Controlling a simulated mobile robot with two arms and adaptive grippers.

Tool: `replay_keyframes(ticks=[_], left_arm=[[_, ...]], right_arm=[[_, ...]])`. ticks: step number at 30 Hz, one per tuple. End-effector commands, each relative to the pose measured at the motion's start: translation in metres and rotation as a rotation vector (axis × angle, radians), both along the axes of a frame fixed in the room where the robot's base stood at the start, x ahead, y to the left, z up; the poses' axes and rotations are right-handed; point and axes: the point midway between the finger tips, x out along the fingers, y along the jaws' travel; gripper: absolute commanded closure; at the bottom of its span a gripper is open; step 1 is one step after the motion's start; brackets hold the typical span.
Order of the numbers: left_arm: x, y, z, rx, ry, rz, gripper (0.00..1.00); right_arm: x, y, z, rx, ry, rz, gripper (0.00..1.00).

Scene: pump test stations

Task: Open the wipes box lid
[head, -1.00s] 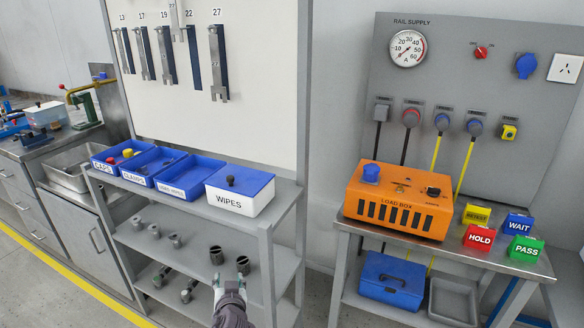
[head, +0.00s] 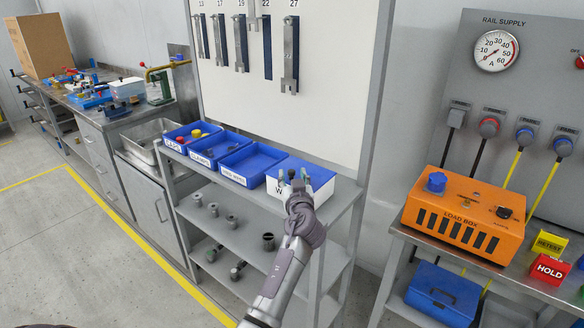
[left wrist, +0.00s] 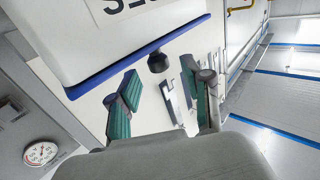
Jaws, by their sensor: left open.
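The white wipes box (head: 273,187) with its blue lid (head: 318,172) stands at the right end of the shelf's top. The lid looks shut. My left gripper (head: 293,179) is at the box, covering part of its label and lid. In the left wrist view the box (left wrist: 75,25) is at the top, and the dark lid knob (left wrist: 158,62) sticks out from the blue lid (left wrist: 125,60). The green-padded fingers of the left gripper (left wrist: 165,105) are apart, with the knob just beyond and between them, not gripped. My right gripper is not in view.
Blue open bins (head: 248,163) stand left of the box. A white tool board (head: 330,90) with hanging wrenches rises behind. The orange load box (head: 464,222) is on a table to the right. Lower shelves hold grey fittings.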

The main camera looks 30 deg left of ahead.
Motion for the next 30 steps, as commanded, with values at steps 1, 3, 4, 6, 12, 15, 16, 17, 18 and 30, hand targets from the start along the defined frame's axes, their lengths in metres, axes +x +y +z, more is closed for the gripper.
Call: replay_keyframes(ticks=[1, 3, 4, 6, 12, 15, 16, 17, 18, 30], left_arm=[[0.006, 0.007, 0.002, 0.002, 0.002, 0.003, 0.51], [0.013, 0.012, 0.001, 0.002, 0.002, 0.002, 0.51], [0.015, 0.014, 0.001, 0.003, 0.001, 0.001, 0.51], [0.020, 0.017, 0.001, 0.002, 0.001, 0.001, 0.51], [0.024, 0.022, 0.000, 0.000, 0.001, 0.001, 0.51], [0.025, 0.022, -0.001, -0.001, 0.001, 0.001, 0.51], [0.025, 0.021, -0.001, 0.000, 0.000, 0.001, 0.51], [0.025, 0.021, -0.001, 0.000, 0.000, 0.001, 0.51], [0.024, 0.021, -0.001, 0.001, 0.001, 0.001, 0.51], [0.024, 0.021, -0.001, 0.000, 0.001, 0.000, 1.00]], right_arm=[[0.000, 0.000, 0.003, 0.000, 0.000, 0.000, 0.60], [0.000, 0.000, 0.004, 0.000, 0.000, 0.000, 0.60], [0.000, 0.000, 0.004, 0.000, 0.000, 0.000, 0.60], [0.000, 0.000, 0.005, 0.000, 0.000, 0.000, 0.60], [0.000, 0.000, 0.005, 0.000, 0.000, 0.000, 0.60], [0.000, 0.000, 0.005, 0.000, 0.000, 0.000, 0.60], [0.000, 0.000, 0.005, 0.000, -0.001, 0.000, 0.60], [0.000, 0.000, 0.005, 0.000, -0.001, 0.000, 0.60], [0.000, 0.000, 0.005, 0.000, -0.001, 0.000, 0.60], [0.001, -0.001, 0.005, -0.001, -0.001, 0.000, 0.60]])
